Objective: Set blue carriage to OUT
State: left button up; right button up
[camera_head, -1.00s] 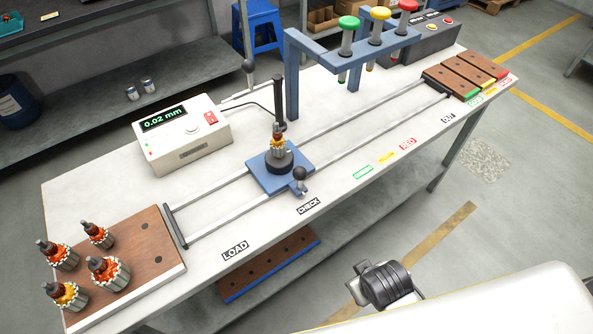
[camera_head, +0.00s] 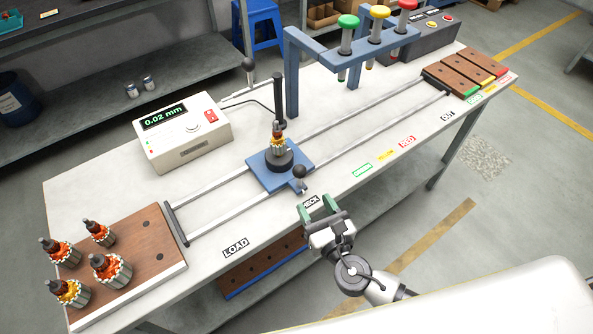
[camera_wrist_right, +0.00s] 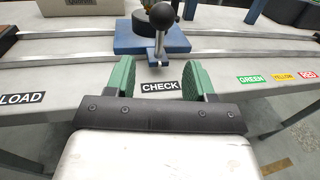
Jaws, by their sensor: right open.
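The blue carriage (camera_head: 262,172) sits on the two rails at the CHECK label, holding an upright armature (camera_head: 278,142) on a dark round base. Its knob handle (camera_head: 299,172) stands at the front corner; the black ball and steel stem also show in the right wrist view (camera_wrist_right: 160,22). My right gripper (camera_head: 318,206) is open and empty in front of the handle, over the table's front edge. In the right wrist view its green fingers (camera_wrist_right: 159,80) stand to either side of the handle's line, short of it. The OUT label (camera_head: 447,116) is at the far right. My left gripper is not in view.
A gauge box (camera_head: 182,132) reading 0.02 mm stands behind the rails. A blue frame (camera_head: 291,80) with green, yellow and red plungers rises behind the rails to the right. A wooden tray (camera_head: 130,262) with several armatures is at left. The rails (camera_head: 375,117) right of the carriage look clear.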

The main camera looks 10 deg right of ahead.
aim_at(300, 180)
jog(key=p+x, duration=0.1)
jog(key=x, duration=0.9)
jog(key=shift+w, duration=0.35)
